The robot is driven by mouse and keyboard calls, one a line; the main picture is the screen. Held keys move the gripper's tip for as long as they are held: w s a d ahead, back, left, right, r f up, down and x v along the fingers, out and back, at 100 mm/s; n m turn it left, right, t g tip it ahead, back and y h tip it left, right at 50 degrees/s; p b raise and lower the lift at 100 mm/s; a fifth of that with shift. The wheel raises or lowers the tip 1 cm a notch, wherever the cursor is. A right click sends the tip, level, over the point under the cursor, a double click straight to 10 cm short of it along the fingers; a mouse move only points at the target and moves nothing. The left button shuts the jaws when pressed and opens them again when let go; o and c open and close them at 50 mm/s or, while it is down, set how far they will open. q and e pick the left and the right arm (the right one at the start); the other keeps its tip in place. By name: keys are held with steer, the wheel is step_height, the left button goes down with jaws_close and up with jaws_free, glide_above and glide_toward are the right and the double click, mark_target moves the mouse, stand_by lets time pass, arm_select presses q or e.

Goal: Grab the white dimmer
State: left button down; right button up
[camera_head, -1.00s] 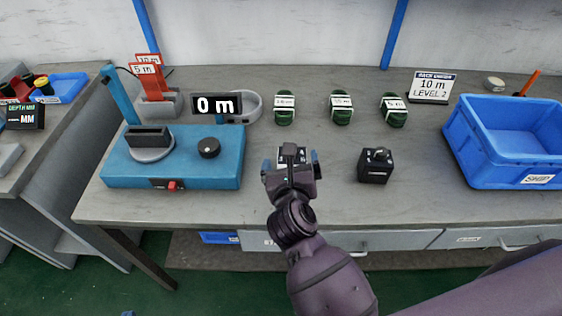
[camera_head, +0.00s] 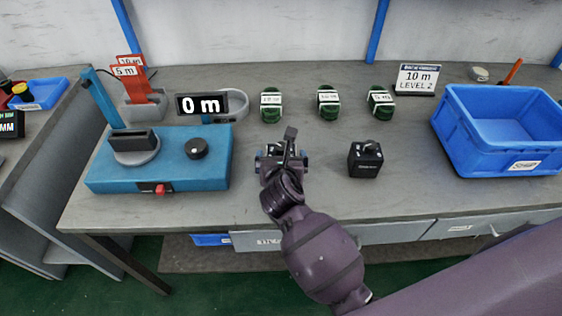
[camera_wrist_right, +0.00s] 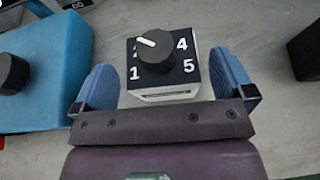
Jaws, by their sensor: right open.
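The white dimmer (camera_wrist_right: 188,66) stands on the workbench. Its sides are white, and its black top has a round black knob and the numbers 1, 4 and 5 showing. In the right wrist view it is between the two blue fingers of my right gripper (camera_wrist_right: 163,78), with a gap on each side. My right gripper is open and holds nothing. In the head view my right gripper (camera_head: 281,157) is over the dimmer and hides most of it. My left gripper is not in view.
A black box with a knob (camera_head: 366,160) stands to the right. A blue machine (camera_head: 170,173) is on the left, with a 0 m display (camera_head: 202,104) behind it. Green coils (camera_head: 271,106) lie behind the gripper. A blue crate (camera_head: 503,164) is at far right.

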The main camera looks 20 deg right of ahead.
steer(key=shift+x, duration=1.9)
steer(key=shift+c, duration=0.5)
steer(key=c, duration=0.7)
